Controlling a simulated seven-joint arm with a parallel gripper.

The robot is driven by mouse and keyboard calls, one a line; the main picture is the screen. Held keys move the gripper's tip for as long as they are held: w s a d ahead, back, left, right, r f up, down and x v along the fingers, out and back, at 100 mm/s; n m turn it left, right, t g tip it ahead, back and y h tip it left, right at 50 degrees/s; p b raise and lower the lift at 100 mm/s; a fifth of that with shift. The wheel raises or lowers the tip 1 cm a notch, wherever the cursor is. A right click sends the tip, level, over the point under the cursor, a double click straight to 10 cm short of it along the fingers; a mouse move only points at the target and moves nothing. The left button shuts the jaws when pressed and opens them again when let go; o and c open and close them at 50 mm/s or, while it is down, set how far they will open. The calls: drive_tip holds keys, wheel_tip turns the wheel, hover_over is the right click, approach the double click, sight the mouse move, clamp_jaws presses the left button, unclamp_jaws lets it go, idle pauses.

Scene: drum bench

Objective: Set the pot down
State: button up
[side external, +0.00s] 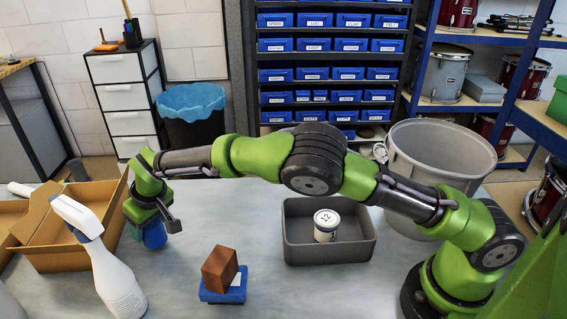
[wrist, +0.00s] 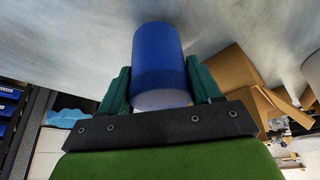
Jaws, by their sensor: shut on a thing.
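My gripper (wrist: 160,84) is shut on a blue pot (wrist: 158,58), a blue cylinder with a white end, with one teal finger on each side of it. In the side view my gripper (side external: 143,226) points down at the left of the bench, and the blue pot (side external: 155,236) shows partly behind it. Whether the pot touches the bench top or hangs just above it I cannot tell. A white pot (side external: 326,230) marked 12 stands in the grey tray (side external: 330,254) at the middle right.
An open cardboard box (side external: 84,257) is close to the left of my gripper, with a white spray bottle (side external: 112,280) in front. A brown block (side external: 220,268) sits on a blue base (side external: 222,294). A grey bin (side external: 440,155) stands behind the tray. Bare bench lies between gripper and tray.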

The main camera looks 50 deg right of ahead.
drive_tip(key=shift+f, duration=0.6)
drive_tip(key=shift+f, duration=0.1)
drive_tip(key=o, duration=1.1)
drive_tip(key=shift+f, duration=0.1)
